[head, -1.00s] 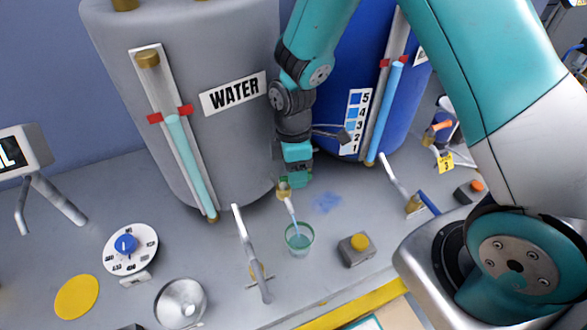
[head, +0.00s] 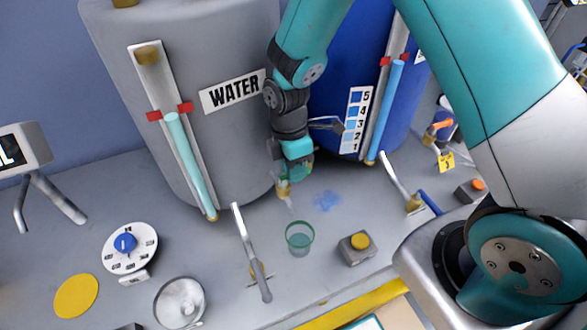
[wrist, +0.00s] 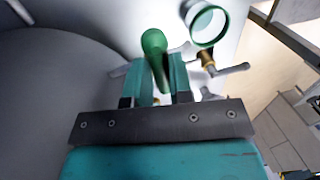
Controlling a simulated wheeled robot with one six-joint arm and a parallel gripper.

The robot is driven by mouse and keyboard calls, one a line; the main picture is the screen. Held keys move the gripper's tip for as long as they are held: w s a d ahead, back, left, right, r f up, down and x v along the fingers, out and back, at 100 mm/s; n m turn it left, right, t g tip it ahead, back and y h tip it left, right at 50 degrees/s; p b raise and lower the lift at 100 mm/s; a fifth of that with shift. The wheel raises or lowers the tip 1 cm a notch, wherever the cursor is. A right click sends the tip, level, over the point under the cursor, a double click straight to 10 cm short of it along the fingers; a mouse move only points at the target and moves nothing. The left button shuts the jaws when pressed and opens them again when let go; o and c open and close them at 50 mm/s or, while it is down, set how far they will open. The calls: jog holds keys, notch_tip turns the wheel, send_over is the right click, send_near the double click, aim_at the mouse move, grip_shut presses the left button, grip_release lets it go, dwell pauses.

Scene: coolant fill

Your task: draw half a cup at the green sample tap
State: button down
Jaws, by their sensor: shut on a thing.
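My gripper (head: 290,174) is at the sample tap at the foot of the grey WATER tank (head: 200,110). In the wrist view my gripper (wrist: 158,76) is shut on the green tap handle (wrist: 154,46), which stands between its fingers. In the head view the handle is mostly hidden by the gripper. The brass tap (head: 283,189) points down towards a clear green-rimmed cup (head: 299,239) standing upright on the bench. No stream shows between spout and cup. The liquid level in the cup is hard to read. The cup also shows in the wrist view (wrist: 207,24).
A grey lever pipe (head: 250,250) stands left of the cup, and a yellow-button box (head: 358,248) stands right. A blue tank (head: 335,90), another tap with a blue handle (head: 415,203), a dial (head: 129,247) and a metal funnel (head: 180,302) are around.

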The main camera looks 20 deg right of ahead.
jog(key=c, duration=1)
grip_release()
jog(key=shift+c, duration=0.2)
